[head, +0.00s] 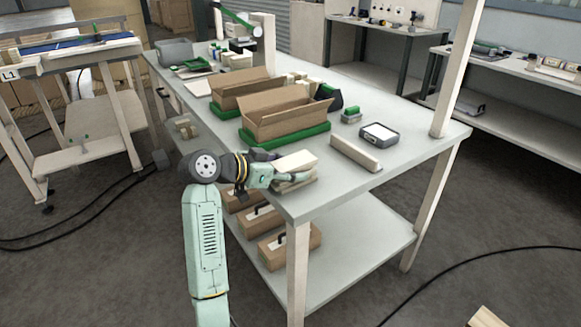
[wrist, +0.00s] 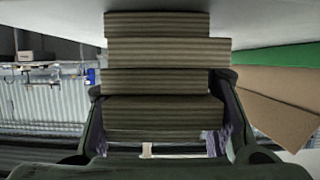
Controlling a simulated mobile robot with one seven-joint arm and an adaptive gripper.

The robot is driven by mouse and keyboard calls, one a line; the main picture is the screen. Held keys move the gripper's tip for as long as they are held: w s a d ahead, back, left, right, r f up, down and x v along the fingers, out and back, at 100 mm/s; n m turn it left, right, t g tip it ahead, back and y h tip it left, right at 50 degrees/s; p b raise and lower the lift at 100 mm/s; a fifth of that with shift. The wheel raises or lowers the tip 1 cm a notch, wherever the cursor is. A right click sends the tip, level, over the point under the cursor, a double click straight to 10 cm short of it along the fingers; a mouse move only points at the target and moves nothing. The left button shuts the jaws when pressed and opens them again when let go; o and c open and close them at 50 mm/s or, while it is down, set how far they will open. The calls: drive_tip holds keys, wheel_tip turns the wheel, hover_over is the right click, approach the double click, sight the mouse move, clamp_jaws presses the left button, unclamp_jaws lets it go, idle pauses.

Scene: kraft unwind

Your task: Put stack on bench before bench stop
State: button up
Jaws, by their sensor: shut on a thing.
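The stack (head: 296,161) is a pale pile of flat pieces at the near left edge of the bench (head: 335,183). My gripper (head: 285,171) is shut on it. In the wrist view the stack (wrist: 165,80) shows several ribbed brown layers, with a finger of my gripper (wrist: 163,100) on each side. The stack's far layer lies close to the pale bench surface; I cannot tell whether it touches. A cream bar (head: 355,153), which looks like the bench stop, lies on the bench to the right of the stack, apart from it.
An open cardboard box (head: 285,117) in a green tray (head: 287,139) stands behind the stack. A grey-framed device (head: 380,134) and a small green-topped item (head: 351,115) lie beyond the bar. A white post (head: 455,70) rises at the right corner. Bare bench lies between stack and bar.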

drive_tip(key=o, duration=1.2)
drive_tip(key=b+v, duration=0.2)
drive_tip(key=v, duration=1)
